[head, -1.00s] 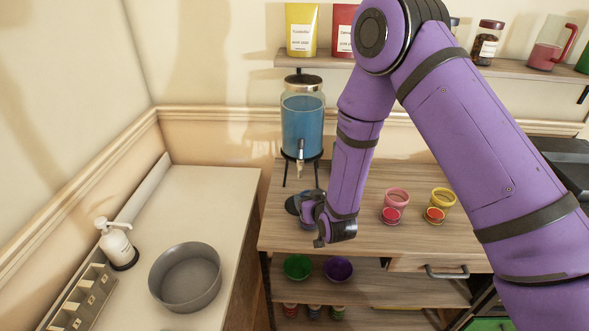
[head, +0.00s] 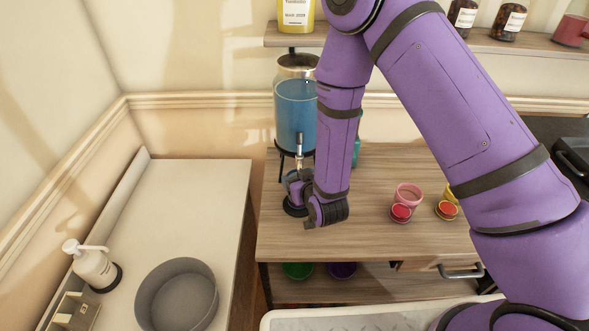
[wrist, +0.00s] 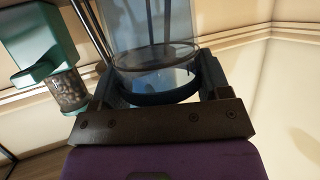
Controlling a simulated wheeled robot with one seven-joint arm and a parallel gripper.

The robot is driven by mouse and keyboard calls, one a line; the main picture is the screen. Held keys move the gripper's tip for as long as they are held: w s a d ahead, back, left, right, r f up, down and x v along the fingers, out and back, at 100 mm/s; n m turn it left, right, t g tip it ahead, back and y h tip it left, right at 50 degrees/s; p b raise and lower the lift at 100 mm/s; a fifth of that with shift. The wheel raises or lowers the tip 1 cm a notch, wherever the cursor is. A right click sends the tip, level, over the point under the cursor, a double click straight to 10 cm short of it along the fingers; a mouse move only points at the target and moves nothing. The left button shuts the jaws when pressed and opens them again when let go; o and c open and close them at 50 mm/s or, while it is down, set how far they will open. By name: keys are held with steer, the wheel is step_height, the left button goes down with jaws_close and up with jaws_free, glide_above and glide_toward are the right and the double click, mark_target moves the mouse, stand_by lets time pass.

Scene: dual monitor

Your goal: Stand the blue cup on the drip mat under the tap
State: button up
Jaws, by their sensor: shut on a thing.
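The drip mat (head: 292,210) is a dark disc on the wooden counter, partly covered by my gripper in the head view. The tap (head: 299,145) sits low on the front of a glass dispenser (head: 295,105) with blue liquid. My gripper (head: 298,189) is at the mat, just below the tap. In the wrist view my gripper (wrist: 160,88) is shut on the blue cup (wrist: 165,97), whose dark blue curved wall shows between the fingers. The cup is mostly hidden in the head view, so I cannot tell whether its base touches the mat.
The dispenser's dark legs stand close behind my gripper. A teal device (wrist: 35,45) is nearby. The counter between is clear. A grey bowl (head: 176,296) is on the left counter.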

steer(key=shift+s+f, duration=0.1)
steer(key=shift+f, duration=0.1)
steer(key=o, duration=1.3)
steer(key=shift+r, duration=0.15)
